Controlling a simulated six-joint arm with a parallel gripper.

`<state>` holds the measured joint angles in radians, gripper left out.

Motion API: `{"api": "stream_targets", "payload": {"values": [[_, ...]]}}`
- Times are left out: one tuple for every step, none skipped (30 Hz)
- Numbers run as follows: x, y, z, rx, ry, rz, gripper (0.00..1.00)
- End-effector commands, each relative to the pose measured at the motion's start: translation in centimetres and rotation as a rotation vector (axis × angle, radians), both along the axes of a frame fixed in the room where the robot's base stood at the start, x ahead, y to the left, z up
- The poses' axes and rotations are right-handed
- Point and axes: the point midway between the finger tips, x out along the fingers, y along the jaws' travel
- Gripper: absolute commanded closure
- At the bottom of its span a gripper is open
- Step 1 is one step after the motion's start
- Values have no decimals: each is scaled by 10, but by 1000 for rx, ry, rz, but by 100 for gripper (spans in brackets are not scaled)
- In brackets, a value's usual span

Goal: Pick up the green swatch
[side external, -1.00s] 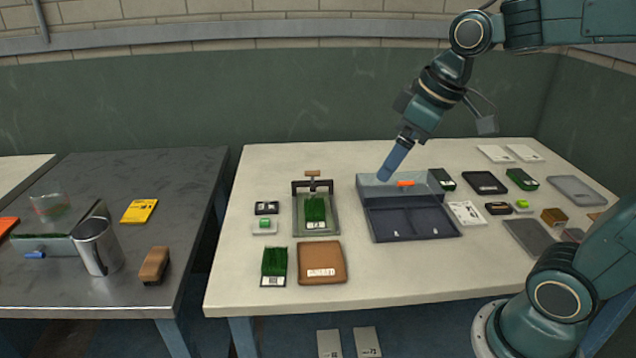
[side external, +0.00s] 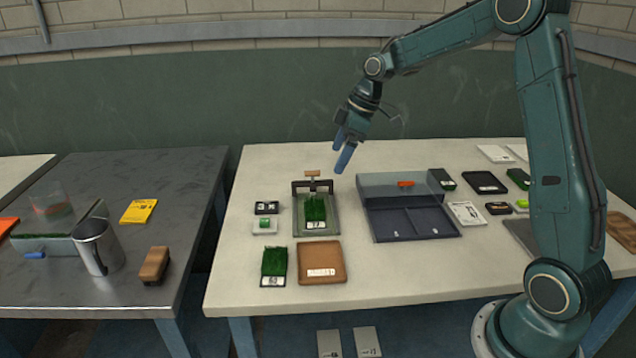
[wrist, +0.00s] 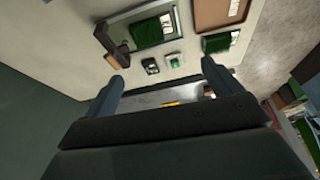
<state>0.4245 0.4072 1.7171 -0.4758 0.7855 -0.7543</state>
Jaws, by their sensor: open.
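One green turf swatch (side external: 274,262) with a white label lies on the pale table at front left; it also shows in the wrist view (wrist: 220,42). Another green turf swatch (side external: 315,207) sits in a grey clamp frame (side external: 330,226), and shows at the top of the wrist view (wrist: 152,29). My gripper (side external: 341,152) is open and empty, in the air above the back of the table, above and behind the clamp frame. Its two blue fingers (wrist: 164,72) stand apart in the wrist view, with no swatch between them.
A brown tray (side external: 321,281) lies right of the front swatch. A small black box (side external: 266,208) and a pale block with a green top (side external: 264,227) lie behind it. A dark two-compartment bin (side external: 412,238) with a clear raised lid stands right of the clamp frame.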

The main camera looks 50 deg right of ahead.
Motion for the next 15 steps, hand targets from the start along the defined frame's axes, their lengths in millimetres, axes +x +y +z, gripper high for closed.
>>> {"api": "stream_targets", "payload": {"values": [[6,-8,-10,6,1,15,9],[9,-11,-15,10,1,24,9],[12,-15,-20,12,-1,38,9],[15,-17,-23,14,-3,46,9],[16,-19,-27,17,-3,53,9],[19,-22,-30,18,-5,61,9],[20,-23,-32,19,-7,66,9],[21,-25,-34,21,-6,70,9],[22,-26,-36,22,-8,75,9],[22,-26,-37,23,-8,77,9],[22,-27,-37,22,-9,79,9],[23,-27,-37,23,-10,80,9],[23,-27,-38,22,-10,81,9],[23,-27,-38,22,-10,81,9],[23,-27,-38,22,-10,81,9]]}}
